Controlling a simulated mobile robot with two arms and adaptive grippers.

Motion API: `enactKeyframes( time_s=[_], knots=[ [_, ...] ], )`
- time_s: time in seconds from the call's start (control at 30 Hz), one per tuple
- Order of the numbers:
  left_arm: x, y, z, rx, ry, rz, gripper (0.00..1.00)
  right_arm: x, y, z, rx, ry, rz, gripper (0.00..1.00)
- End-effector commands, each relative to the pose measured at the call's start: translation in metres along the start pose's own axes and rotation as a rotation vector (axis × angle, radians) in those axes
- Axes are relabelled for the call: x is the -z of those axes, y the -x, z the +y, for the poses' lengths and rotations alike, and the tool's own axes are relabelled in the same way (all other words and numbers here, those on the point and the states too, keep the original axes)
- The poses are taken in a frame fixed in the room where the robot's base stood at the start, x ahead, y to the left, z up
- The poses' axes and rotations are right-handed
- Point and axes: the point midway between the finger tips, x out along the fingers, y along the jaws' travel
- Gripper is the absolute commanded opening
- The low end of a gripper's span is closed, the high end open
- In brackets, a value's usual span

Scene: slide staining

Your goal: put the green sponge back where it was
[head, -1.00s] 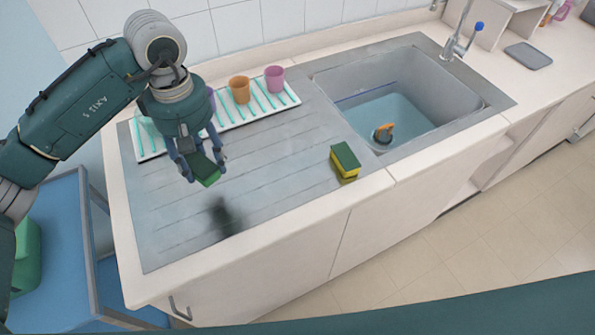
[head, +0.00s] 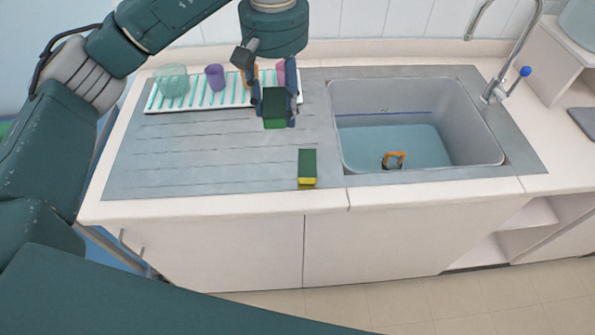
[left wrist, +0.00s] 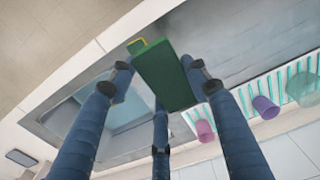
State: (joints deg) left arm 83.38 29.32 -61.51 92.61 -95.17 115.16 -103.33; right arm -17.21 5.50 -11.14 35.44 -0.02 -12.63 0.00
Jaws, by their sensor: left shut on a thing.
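My left gripper (head: 275,105) is shut on a green sponge (head: 274,108), held above the metal drainboard, in front of the cup rack in the head view. In the left wrist view the green sponge (left wrist: 164,76) sits between the fingers of the left gripper (left wrist: 160,85). A second sponge, yellow with a dark green top (head: 307,166), lies on the drainboard near its front edge, left of the sink; part of it shows beyond the held sponge in the left wrist view (left wrist: 137,46). My right gripper is not in view.
A white rack with green stripes (head: 155,104) holds a clear greenish bowl (head: 172,80), a purple cup (head: 215,77) and partly hidden orange and pink cups. A faucet (head: 510,75) stands at the right.

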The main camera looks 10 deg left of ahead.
Motion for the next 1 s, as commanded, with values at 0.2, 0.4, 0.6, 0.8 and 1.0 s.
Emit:
enactKeyframes(
  time_s=[0.2, 0.4, 0.6, 0.8, 1.0],
  knots=[
    [-0.004, -0.056, 0.0, 0.002, -0.002, -0.011, 0.26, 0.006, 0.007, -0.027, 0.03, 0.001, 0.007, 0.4],
    [-0.003, -0.106, -0.002, 0.004, 0.001, -0.008, 0.26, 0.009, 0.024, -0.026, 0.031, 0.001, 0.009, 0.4],
    [-0.002, -0.143, -0.001, 0.001, 0.001, -0.004, 0.26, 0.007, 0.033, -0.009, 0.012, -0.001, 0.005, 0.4],
    [-0.001, -0.158, -0.001, 0.001, 0.001, -0.002, 0.26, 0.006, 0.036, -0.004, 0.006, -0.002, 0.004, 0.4],
    [-0.002, -0.184, -0.001, 0.002, 0.001, -0.005, 0.26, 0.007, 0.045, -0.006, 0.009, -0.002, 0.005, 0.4]
  ],
)
